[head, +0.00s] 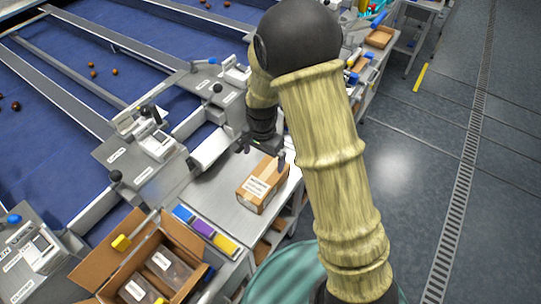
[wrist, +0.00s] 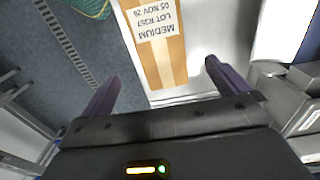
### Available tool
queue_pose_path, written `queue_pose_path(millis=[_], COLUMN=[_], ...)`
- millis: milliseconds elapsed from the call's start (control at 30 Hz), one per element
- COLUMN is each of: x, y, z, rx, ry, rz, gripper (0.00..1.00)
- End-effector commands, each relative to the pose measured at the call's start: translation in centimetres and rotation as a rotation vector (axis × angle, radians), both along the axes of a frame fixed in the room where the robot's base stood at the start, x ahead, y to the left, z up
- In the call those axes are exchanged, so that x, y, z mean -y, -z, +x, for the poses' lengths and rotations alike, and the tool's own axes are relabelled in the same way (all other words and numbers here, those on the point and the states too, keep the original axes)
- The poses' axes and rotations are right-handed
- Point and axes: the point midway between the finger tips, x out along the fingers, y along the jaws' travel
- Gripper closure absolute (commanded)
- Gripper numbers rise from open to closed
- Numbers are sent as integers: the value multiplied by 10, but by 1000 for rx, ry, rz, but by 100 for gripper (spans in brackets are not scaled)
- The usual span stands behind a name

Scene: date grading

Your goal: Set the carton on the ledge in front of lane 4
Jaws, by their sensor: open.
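The carton (head: 256,195) is a closed brown cardboard box with a white label. It stands on the silver ledge (head: 213,187) in front of the lanes. In the wrist view the carton (wrist: 172,60) shows its tape strip and a label reading MEDIUM, upside down. My gripper (head: 262,155) is open and empty, just beyond the carton's far end in the head view. In the wrist view its two purple fingers (wrist: 162,72) stand apart, with the carton ahead between them. I cannot tell the lane numbers from the small signs.
An open carton (head: 113,255) with bagged contents stands at the lower left. Blue, purple and yellow blocks (head: 204,229) lie beside it. Metal lane fittings (head: 150,140) line the ledge's left side. Blue lanes (head: 60,100) carry a few dates. The floor at right (head: 420,150) is clear.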

Motion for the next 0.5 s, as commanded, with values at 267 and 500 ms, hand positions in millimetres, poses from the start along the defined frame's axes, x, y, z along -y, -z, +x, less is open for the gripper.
queue_pose_path(millis=[267,500], x=[17,73], y=[-17,-69], z=[-7,-44], rx=[21,109], ry=[-53,-281], rz=[9,14], gripper=[0,0])
